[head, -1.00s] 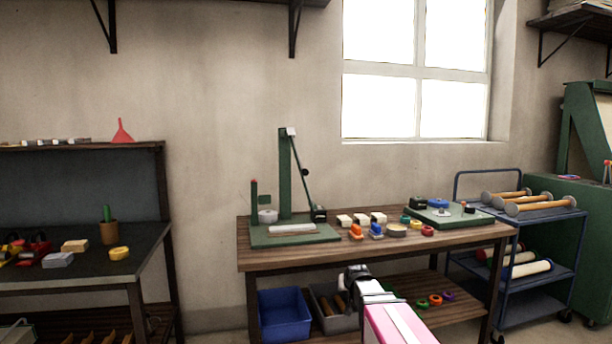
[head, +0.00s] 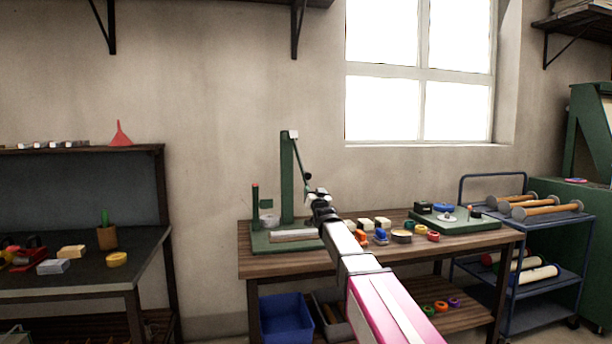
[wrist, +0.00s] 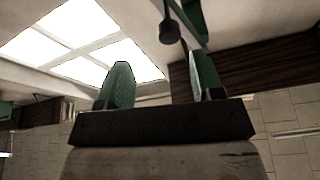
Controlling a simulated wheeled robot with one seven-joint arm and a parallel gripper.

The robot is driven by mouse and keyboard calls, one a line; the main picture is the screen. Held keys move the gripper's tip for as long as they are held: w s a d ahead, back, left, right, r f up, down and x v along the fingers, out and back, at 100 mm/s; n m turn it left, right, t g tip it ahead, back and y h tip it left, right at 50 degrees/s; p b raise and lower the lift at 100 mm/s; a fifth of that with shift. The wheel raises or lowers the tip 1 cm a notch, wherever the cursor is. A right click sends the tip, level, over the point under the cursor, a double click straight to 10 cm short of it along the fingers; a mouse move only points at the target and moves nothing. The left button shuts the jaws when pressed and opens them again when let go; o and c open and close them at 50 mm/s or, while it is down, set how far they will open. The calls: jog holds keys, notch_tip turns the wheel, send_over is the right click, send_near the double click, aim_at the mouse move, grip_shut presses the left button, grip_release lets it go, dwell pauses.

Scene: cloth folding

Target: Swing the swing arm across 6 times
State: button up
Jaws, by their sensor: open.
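A green stand (head: 287,180) with an upright post rises from a green base on the left part of the wooden workbench. The thin dark swing arm (head: 301,162) hangs from the post top, slanting down to the right, with a round dark knob partway along it. Its lower end is hidden behind my gripper (head: 317,196), which is in front of it. In the wrist view my gripper (wrist: 160,78) is open, with its two green-padded fingers apart and nothing between them. The dark round knob (wrist: 168,31) shows beyond the fingertips. I cannot tell whether a finger touches the arm.
The workbench (head: 275,262) holds several small blocks and coloured rings to the right of the stand, and a green fixture plate (head: 480,224) farther right. A blue bin (head: 286,313) sits below. A blue trolley (head: 560,252) stands at right, a dark table (head: 60,281) at left.

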aim_at(308, 177)
jog(key=shift+y, duration=0.3)
jog(key=x, duration=0.4)
jog(key=r+x, duration=0.1)
jog(key=x, duration=0.7)
jog(key=shift+s+a+r, duration=0.15)
jog(key=shift+s+r, duration=0.15)
jog(key=shift+s, duration=0.1)
grip_shut()
